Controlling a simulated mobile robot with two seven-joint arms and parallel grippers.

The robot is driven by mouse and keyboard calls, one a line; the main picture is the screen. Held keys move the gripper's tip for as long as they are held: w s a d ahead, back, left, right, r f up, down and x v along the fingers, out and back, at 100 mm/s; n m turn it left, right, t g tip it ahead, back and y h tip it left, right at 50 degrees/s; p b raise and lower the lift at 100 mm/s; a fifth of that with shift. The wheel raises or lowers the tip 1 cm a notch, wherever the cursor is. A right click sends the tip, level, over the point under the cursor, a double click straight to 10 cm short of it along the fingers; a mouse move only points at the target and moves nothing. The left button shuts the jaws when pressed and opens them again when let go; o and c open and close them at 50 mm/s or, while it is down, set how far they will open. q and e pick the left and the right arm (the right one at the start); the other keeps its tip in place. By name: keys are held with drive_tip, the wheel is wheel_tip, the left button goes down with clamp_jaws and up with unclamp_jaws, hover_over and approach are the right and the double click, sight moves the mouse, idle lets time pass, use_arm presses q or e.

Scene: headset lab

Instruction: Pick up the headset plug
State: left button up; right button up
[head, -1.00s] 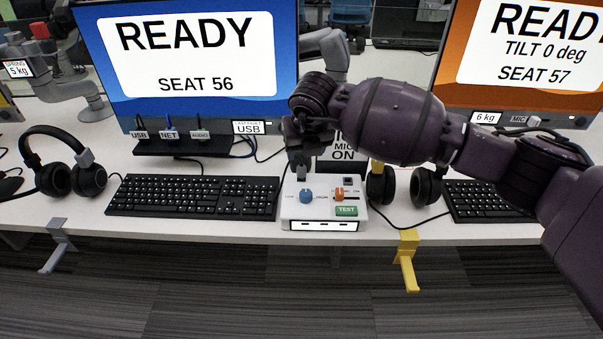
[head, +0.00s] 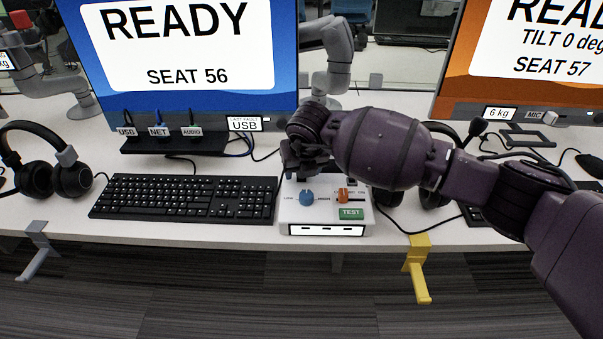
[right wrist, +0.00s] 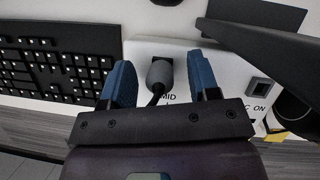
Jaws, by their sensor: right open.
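The headset plug (right wrist: 160,74) shows in the right wrist view as a grey rounded body with a black cable. It is at a dark socket on the white test box (right wrist: 140,50); how far in it sits I cannot tell. My right gripper (right wrist: 161,80) is open, with one blue finger on each side of the plug and a gap on both sides. In the head view my right gripper (head: 303,168) is over the back left of the white test box (head: 325,213) and hides the plug. My left gripper is not in view.
The box has a blue knob (head: 307,197), an orange slider (head: 343,195) and a green TEST button (head: 351,213). A black keyboard (head: 183,197) is close on its left. A headset (head: 45,170) stands further left. A yellow hook (head: 418,268) hangs at the desk's front edge.

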drive_tip(key=shift+r, duration=0.25)
drive_tip(key=shift+c, duration=0.8)
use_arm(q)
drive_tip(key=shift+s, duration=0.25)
use_arm(e)
drive_tip(key=c, duration=0.8)
drive_tip(key=shift+r, duration=0.45)
drive_tip(key=shift+c, duration=0.2)
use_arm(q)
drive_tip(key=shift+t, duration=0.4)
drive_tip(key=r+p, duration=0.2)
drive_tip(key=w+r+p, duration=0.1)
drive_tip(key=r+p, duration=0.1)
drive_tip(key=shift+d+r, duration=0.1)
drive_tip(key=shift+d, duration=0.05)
use_arm(e)
wheel_tip(320, 180, up, 19)
